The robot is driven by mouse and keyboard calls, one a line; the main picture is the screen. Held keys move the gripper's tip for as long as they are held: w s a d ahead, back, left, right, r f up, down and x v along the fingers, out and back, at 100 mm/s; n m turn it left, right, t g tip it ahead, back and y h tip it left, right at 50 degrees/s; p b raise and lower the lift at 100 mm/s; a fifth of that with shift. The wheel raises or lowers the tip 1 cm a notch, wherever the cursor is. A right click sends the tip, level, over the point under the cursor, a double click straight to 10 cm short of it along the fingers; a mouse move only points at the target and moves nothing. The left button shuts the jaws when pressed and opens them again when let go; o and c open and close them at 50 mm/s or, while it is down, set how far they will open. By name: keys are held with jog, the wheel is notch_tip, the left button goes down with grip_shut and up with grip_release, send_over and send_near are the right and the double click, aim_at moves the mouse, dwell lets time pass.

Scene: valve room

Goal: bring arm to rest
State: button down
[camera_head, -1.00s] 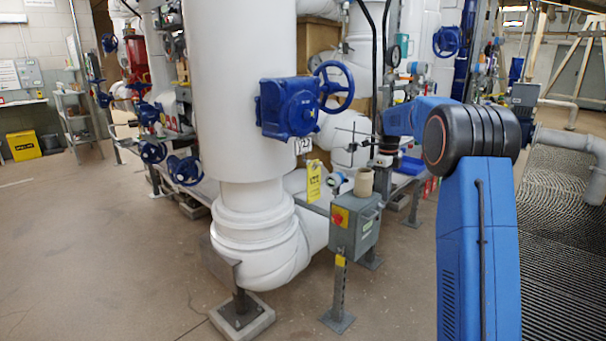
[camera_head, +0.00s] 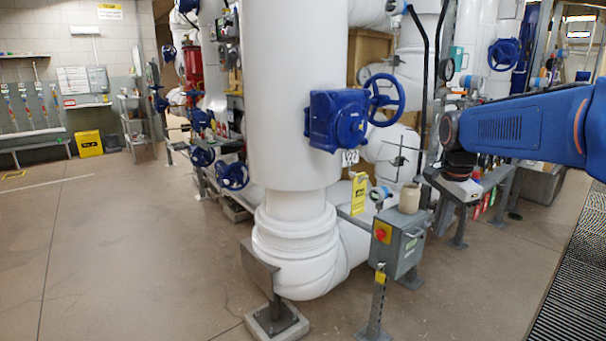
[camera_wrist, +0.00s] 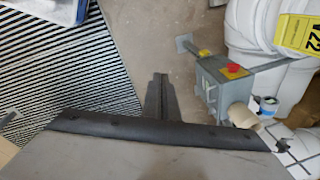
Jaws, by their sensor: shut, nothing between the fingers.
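My arm shows at the right of the head view as a blue link reaching in toward the middle, with its dark wrist end above a small bench. The gripper's fingers are hard to make out there. In the wrist view my gripper (camera_wrist: 160,92) shows as dark fingers lying together, shut and empty. Behind it is bare concrete floor. Nothing is seen touching the fingers.
A grey control box (camera_head: 398,243) with a red button stands on a post, a beige cup (camera_head: 409,198) on top. A white pipe (camera_head: 297,90) with a blue valve wheel (camera_head: 385,94) stands beside it. A yellow tag (camera_head: 359,194) hangs there. Open floor (camera_head: 110,250) lies left.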

jog(key=s+a+f+n+t, duration=0.1)
jog(key=s+a+f+n, duration=0.1)
jog(key=s+n, duration=0.3)
jog(key=s+a+f+n+t, duration=0.1)
jog(key=s+f+n, duration=0.3)
jog(key=s, duration=0.9)
jog(key=s+a+f+n, duration=0.2)
jog(key=s+f+n, duration=0.2)
jog(key=s, duration=0.5)
jog(key=shift+s+a+n+t, duration=0.25)
jog(key=shift+a+n+t, duration=0.15)
jog(key=shift+n, duration=0.5)
